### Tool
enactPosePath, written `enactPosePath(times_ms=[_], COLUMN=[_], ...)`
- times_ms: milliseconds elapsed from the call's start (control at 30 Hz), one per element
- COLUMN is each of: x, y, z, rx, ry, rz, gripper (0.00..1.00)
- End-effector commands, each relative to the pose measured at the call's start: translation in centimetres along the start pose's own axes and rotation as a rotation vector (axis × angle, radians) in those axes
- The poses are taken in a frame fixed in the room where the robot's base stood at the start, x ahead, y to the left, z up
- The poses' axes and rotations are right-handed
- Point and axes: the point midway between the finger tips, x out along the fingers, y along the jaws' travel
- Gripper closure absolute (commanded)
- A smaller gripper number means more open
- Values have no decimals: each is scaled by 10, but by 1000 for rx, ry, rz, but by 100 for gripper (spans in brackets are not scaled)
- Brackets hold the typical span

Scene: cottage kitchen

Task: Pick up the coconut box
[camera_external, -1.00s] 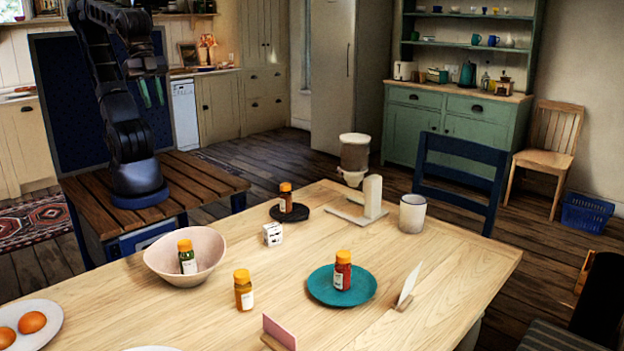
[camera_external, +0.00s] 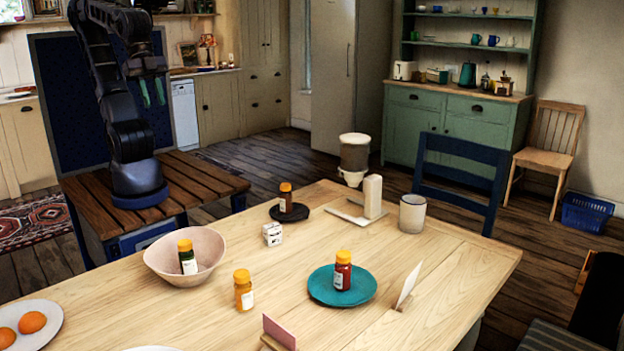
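A small white box (camera_external: 272,233) with dark marks stands on the wooden table (camera_external: 430,258), right of the pink bowl. It may be the coconut box; its print is too small to read. My gripper (camera_external: 152,93) hangs high above my wooden-topped base at the upper left, well away from the white box. Its two green fingers are apart with nothing between them.
Near the box are a pink bowl (camera_external: 160,262) holding a jar, a dark coaster (camera_external: 296,215) with a jar, another jar (camera_external: 243,290) and a teal plate (camera_external: 320,295) with a jar. A white block (camera_external: 373,196) and cup (camera_external: 412,213) stand farther right.

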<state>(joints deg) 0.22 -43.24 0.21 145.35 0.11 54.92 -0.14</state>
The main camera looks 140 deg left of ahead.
Motion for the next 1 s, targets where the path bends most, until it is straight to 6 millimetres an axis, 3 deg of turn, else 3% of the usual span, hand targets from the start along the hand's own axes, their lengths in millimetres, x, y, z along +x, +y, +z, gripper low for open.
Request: enactPosePath(times_ms=[33,133,567,1000], x=[0,0,7,74], y=[0,0,-3,-39], z=[0,0,-8,-65], rx=[0,0,-37,-350], ry=[0,0,-14,-110], rz=[0,0,1,-5], gripper=[62,43,42,42])
